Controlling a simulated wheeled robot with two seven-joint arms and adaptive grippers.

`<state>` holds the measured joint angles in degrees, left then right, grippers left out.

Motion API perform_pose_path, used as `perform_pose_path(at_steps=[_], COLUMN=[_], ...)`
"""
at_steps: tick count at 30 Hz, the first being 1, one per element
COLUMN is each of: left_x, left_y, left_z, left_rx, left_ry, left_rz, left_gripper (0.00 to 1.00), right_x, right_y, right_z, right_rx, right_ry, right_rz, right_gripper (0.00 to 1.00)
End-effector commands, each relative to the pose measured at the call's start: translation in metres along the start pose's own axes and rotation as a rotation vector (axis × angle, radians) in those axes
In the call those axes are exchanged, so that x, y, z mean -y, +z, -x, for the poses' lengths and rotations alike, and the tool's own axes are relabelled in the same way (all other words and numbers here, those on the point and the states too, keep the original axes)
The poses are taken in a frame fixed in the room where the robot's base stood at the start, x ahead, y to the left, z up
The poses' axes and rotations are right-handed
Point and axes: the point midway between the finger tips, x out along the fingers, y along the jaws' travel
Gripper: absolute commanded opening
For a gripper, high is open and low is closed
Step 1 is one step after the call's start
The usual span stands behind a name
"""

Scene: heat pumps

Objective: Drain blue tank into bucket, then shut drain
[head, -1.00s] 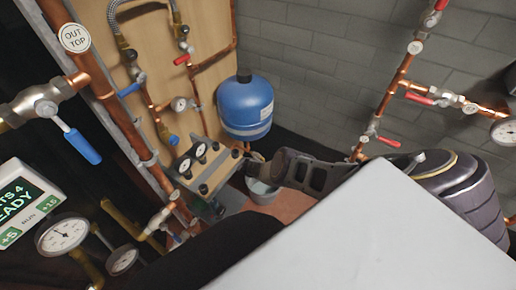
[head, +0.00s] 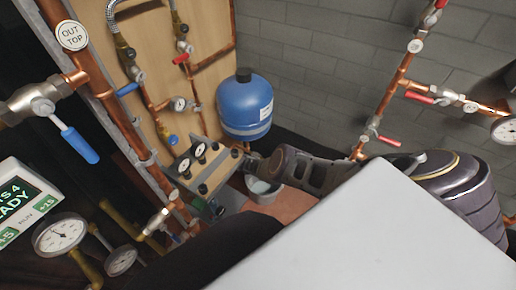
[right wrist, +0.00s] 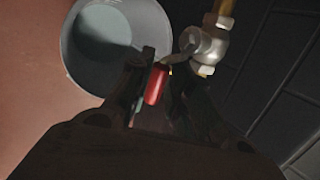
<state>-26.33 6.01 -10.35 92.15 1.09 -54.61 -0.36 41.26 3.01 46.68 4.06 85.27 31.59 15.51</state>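The blue tank (head: 245,110) hangs by the grey block wall in the head view. The grey bucket (head: 263,192) stands on the floor below it, partly hidden by my right arm; it also shows in the right wrist view (right wrist: 83,55). I cannot tell what is in it. The drain valve (right wrist: 205,45) has a red lever (right wrist: 155,84) beside the bucket. My right gripper (right wrist: 163,80) is open, with the red lever between its spread fingers; contact is unclear. In the head view, my right gripper (head: 256,165) is below the tank. My left gripper is out of view.
Copper pipes with red levers (head: 388,141) run along the right wall. A blue-handled valve (head: 80,144) and a green display (head: 28,205) are at the left.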

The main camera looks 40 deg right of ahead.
Motion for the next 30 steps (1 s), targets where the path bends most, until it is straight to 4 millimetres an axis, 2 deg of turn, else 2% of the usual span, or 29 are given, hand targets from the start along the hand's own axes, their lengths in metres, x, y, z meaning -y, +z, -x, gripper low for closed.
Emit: perform_pose_path(at_steps=[1, 3, 30], left_x=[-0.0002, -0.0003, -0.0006], left_y=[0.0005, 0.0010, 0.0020], left_z=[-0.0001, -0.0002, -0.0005], left_rx=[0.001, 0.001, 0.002], left_ry=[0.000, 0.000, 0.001], left_rz=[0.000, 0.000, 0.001], left_gripper=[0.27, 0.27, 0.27], right_x=[0.0047, 0.0035, -0.0033], right_y=[0.0017, 0.0014, -0.0011], right_z=[0.0001, 0.0001, 0.0000], right_rx=[0.002, 0.002, -0.001], right_ry=[-0.006, -0.004, 0.004], right_rz=[-0.002, -0.002, 0.000], right_gripper=[0.28, 0.36, 0.36])
